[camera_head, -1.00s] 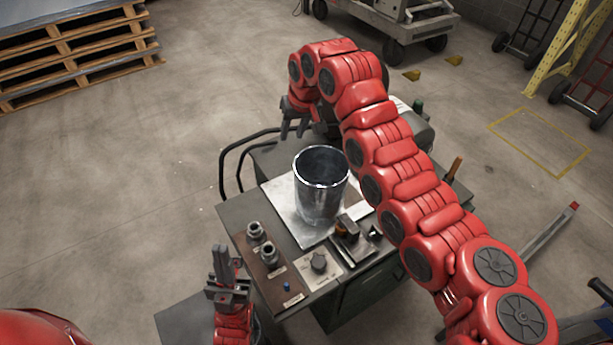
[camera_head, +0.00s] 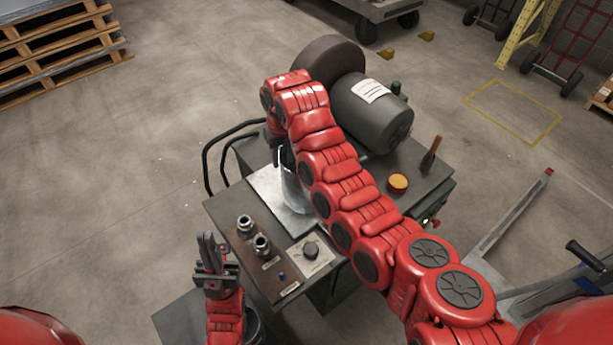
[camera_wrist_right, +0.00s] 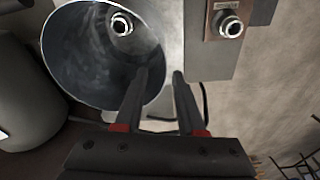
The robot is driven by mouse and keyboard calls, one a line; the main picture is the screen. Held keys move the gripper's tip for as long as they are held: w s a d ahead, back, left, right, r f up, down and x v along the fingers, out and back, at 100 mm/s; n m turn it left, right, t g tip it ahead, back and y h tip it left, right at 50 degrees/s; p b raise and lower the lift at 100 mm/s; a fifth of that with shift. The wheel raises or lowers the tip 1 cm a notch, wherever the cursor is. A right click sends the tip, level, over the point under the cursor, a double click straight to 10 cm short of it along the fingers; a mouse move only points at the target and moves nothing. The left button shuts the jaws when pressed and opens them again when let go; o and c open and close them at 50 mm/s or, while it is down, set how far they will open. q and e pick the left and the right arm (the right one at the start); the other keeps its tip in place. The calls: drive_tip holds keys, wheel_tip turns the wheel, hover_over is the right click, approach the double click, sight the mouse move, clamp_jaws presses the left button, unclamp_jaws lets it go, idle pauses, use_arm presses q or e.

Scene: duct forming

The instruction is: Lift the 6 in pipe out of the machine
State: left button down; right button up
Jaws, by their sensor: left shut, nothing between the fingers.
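The 6 in pipe (camera_head: 290,191) is an open silver metal cylinder standing on the bright plate of the machine (camera_head: 227,213). My right arm hides much of it in the head view. In the right wrist view the pipe's open mouth (camera_wrist_right: 85,62) faces the camera. My right gripper (camera_wrist_right: 161,74) is open, its two fingers apart at the pipe's rim. One finger overlaps the pipe's mouth and the other lies just outside the rim; contact cannot be told. My left gripper (camera_head: 208,242) is shut and empty, pointing up beside the machine's front left corner.
A grey motor (camera_head: 372,112) and dark wheel (camera_head: 330,60) stand behind the pipe. An orange button (camera_head: 398,183) is at right. Floor to the left is clear.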

drive_tip(key=f+p, duration=0.1)
drive_tip(key=f, duration=0.1)
drive_tip(key=f+p, duration=0.2)
drive_tip(key=shift+a+f, duration=0.2)
drive_tip(key=shift+f, duration=0.05)
drive_tip(key=shift+w+f, duration=0.1)
drive_tip(key=shift+f, duration=0.6)
clamp_jaws()
idle(0.8)
